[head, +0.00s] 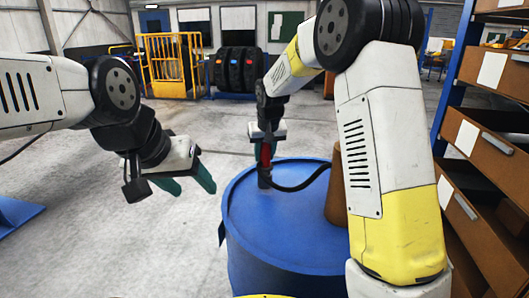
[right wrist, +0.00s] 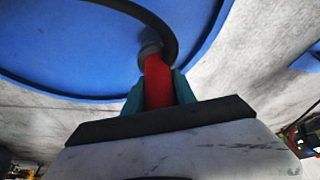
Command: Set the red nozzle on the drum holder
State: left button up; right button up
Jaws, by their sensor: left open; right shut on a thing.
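The red nozzle (head: 265,153) is upright in my right gripper (head: 266,140), over the left part of the blue drum top (head: 290,232). In the right wrist view, the teal fingers of the right gripper (right wrist: 160,98) are shut on the red nozzle (right wrist: 157,82). A grey piece (head: 264,180) is at its lower end; I cannot tell whether this is the nozzle's tip or the drum holder, nor whether it touches the drum. My left gripper (head: 190,182) is open and empty, left of the drum.
A black hose (head: 302,183) curves from the nozzle's lower end across the drum. A brown tapered object (head: 335,190) stands on the drum, partly hidden by my right arm. Shelves with brown bins (head: 490,140) are close on the right.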

aim_at(266, 146)
jog(key=shift+f, duration=1)
jog(key=o, duration=1.2)
jog(key=shift+f, duration=0.1)
jog(key=shift+v, duration=3.95)
jog(key=shift+s, duration=0.15)
jog(key=s+d+r, duration=0.5)
jog(key=s+d, duration=0.2)
jog(key=s, duration=0.1)
jog(key=s+d+m+t, duration=0.1)
jog(key=s+d, duration=0.2)
jog(key=s, duration=0.8)
jog(key=s+d+m+t+y, duration=0.1)
jog(key=s+d, duration=0.2)
jog(key=s, duration=0.8)
jog(key=shift+s+d, duration=0.35)
jog(key=shift+s, duration=0.05)
